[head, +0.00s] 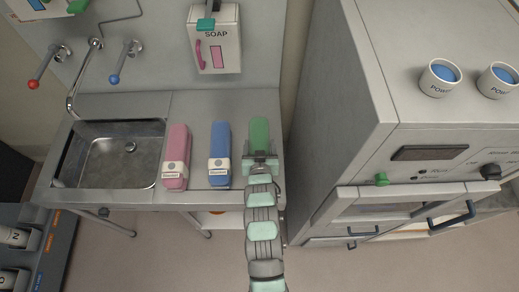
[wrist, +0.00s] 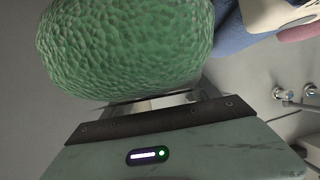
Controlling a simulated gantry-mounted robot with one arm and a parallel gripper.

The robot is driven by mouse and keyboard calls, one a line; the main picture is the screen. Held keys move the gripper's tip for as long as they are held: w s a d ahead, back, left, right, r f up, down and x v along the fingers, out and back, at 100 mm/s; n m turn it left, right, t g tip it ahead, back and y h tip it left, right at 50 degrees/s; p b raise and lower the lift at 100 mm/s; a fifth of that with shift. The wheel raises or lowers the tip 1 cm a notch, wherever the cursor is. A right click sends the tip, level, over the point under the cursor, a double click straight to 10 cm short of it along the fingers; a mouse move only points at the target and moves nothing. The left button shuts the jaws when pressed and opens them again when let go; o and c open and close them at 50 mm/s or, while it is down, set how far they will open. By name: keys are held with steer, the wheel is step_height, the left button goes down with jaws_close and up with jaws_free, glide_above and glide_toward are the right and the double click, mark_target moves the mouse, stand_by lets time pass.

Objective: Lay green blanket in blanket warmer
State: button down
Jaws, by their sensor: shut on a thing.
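The green blanket (head: 259,134) is a rolled bundle at the right end of the steel counter. My gripper (head: 261,160) is shut on its near end. In the wrist view the textured green blanket (wrist: 130,45) fills the space in front of my gripper (wrist: 155,100); the fingertips are mostly hidden by it. I cannot tell whether the blanket still touches the counter. The blanket warmer is most likely the large grey cabinet (head: 345,110) on the right, with a windowed front door (head: 390,205) that looks shut and has a dark handle (head: 452,215).
A blue roll (head: 220,142) and a pink roll (head: 177,145) with white bands lie left of the green one. A sink (head: 110,155) is further left. A soap dispenser (head: 232,50) hangs above. Two white cups (head: 440,78) stand on the cabinet. Floor shows between counter and cabinet.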

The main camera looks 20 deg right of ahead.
steer(key=shift+f, duration=1.7)
steer(key=shift+f, duration=0.2)
steer(key=shift+c, duration=1)
jaws_free()
steer(key=shift+r+p, duration=0.25)
steer(key=shift+p, duration=0.05)
steer(key=b+v, duration=0.1)
steer(key=v, duration=0.4)
steer(key=b+v, duration=0.1)
steer(key=v, duration=0.4)
steer(key=shift+s+a+f, duration=0.1)
steer(key=shift+s+a, duration=0.05)
steer(key=shift+s, duration=0.15)
steer(key=shift+v, duration=0.75)
